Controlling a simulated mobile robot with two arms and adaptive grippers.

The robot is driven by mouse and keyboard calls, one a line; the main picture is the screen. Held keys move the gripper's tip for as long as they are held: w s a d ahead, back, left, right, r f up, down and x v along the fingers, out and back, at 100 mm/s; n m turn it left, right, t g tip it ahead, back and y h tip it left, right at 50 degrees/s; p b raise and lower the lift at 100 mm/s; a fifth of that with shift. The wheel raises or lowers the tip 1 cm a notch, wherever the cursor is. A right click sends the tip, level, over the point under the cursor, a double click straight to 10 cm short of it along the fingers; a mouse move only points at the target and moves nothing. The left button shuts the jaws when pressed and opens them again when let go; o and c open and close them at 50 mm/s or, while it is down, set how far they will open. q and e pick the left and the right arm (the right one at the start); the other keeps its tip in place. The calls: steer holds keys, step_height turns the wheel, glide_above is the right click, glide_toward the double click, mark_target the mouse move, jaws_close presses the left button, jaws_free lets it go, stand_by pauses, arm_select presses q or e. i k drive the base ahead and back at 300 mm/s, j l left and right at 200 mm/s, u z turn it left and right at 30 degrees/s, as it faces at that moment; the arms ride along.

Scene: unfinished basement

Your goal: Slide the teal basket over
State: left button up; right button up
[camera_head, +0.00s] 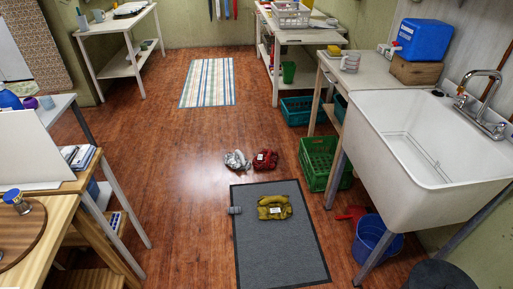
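A teal basket (297,111) sits on the wooden floor near the long work tables on the right side of the head view. It is low and open-topped, and its inside looks empty from here. Another teal piece (340,106) shows behind a table leg to its right; I cannot tell whether it is a separate basket. A green crate (318,165) stands on the floor nearer to me, beside the sink. Neither of my grippers is in view.
A white sink (412,150) and a blue bucket (372,238) stand at the right. A grey mat (270,255) bears a yellow bundle (274,207). Red (265,160) and silver (236,160) bundles lie beyond it. The floor (175,150) left of the teal basket is clear.

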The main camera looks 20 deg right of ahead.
mark_target(300, 116)
steer(key=i+z, duration=0.15)
steer(key=i, duration=0.4)
steer(key=i+j+z, duration=0.15)
steer(key=i, duration=0.4)
steer(key=i+j+z, duration=0.15)
steer(key=i, duration=0.4)
steer(key=i+j+z, duration=0.15)
steer(key=i+j, duration=0.2)
steer(key=i, duration=0.15)
steer(key=i+j+z, duration=0.2)
steer(key=i, duration=0.35)
steer(key=j, duration=0.1)
